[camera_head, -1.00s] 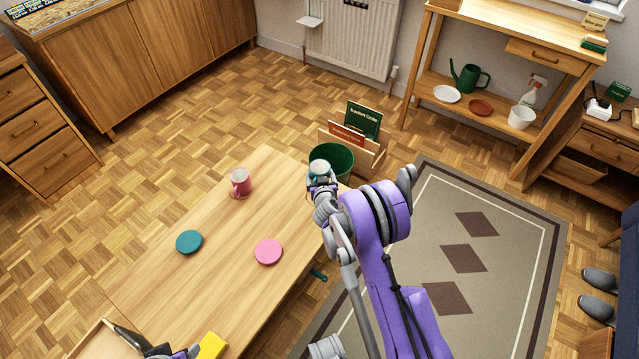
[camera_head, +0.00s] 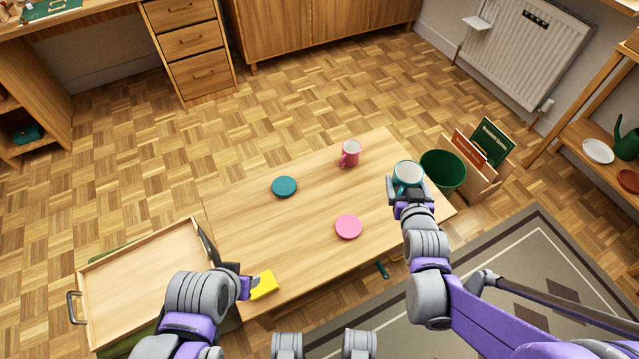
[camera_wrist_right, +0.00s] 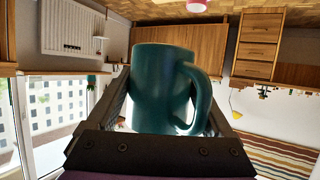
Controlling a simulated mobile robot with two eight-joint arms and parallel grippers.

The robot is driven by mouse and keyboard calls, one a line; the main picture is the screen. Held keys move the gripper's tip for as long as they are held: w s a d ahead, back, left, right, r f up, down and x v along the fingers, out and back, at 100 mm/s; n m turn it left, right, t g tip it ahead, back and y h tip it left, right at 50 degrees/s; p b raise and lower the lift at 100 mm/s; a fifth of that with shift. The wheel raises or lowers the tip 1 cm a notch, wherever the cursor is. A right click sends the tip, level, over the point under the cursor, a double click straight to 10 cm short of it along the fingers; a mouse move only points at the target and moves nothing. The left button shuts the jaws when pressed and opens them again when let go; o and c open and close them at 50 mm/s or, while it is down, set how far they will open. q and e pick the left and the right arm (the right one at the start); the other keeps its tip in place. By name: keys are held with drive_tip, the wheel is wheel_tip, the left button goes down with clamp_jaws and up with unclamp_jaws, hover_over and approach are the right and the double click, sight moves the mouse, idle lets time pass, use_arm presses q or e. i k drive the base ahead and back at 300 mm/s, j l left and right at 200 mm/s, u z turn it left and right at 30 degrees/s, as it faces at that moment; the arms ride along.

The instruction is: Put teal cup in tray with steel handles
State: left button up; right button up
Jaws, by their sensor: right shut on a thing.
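The teal cup (camera_head: 407,176) is held upright at the right end of the table, with its pale inside facing up. My right gripper (camera_head: 408,188) is shut on it; in the right wrist view the teal cup (camera_wrist_right: 163,88) sits between the fingers, handle to the right. The wooden tray (camera_head: 137,274) is at the lower left, with a grey steel handle (camera_head: 74,308) on its left side. It looks empty; my left arm hides its near right part. My left gripper (camera_head: 246,289) is between the tray and a yellow block; its finger gap is unclear.
On the table (camera_head: 310,215) are a pink mug (camera_head: 350,153), a teal disc (camera_head: 284,187), a pink disc (camera_head: 348,227) and the yellow block (camera_head: 264,285). A green bin (camera_head: 443,172) stands beyond the right end. The table's middle is mostly clear.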

sight(161, 289)
drive_tip(key=k+j+u, duration=0.1)
drive_tip(key=k, duration=0.55)
drive_tip(key=u, duration=2.55)
drive_tip(key=j, duration=0.1)
